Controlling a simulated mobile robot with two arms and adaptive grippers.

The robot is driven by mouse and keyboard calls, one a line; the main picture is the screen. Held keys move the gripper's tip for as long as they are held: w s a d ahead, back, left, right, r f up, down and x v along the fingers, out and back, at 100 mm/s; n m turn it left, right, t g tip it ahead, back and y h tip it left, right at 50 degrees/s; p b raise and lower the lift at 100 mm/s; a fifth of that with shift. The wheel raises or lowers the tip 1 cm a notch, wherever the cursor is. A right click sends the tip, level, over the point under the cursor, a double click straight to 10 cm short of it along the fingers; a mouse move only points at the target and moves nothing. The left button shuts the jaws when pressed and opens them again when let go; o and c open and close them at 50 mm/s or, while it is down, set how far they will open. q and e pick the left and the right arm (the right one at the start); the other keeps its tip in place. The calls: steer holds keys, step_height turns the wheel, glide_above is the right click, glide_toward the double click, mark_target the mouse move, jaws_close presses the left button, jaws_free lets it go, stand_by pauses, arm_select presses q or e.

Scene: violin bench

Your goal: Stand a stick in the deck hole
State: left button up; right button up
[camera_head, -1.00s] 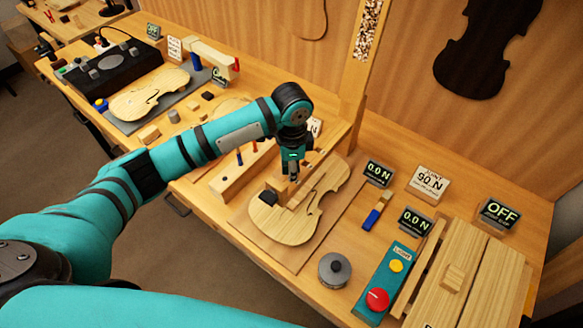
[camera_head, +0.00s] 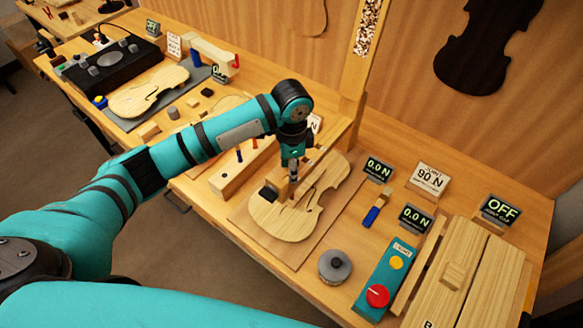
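My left gripper (camera_head: 293,176) points down over the upper-left part of a pale violin plate (camera_head: 325,190) with a dark f-shaped opening. Its fingers are small and dark against a wooden block on the plate, so I cannot tell whether they are open, shut or holding a stick. Thin sticks with coloured ends, one blue (camera_head: 240,155) and one red (camera_head: 255,143), stand at a long wooden block (camera_head: 228,182) behind my arm. No deck hole can be made out clearly. My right gripper is not in view.
A grey round knob (camera_head: 335,266) and a teal box with a red button (camera_head: 378,296) stand at the front. Displays reading 0.0 N (camera_head: 378,168) and OFF (camera_head: 500,208) stand to the right. A blue piece (camera_head: 371,217) lies between. A second plate (camera_head: 147,92) lies far left.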

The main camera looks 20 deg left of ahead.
arm_select(q)
step_height(320, 180, up, 11)
steer(key=shift+r, duration=0.2)
stand_by(0.5)
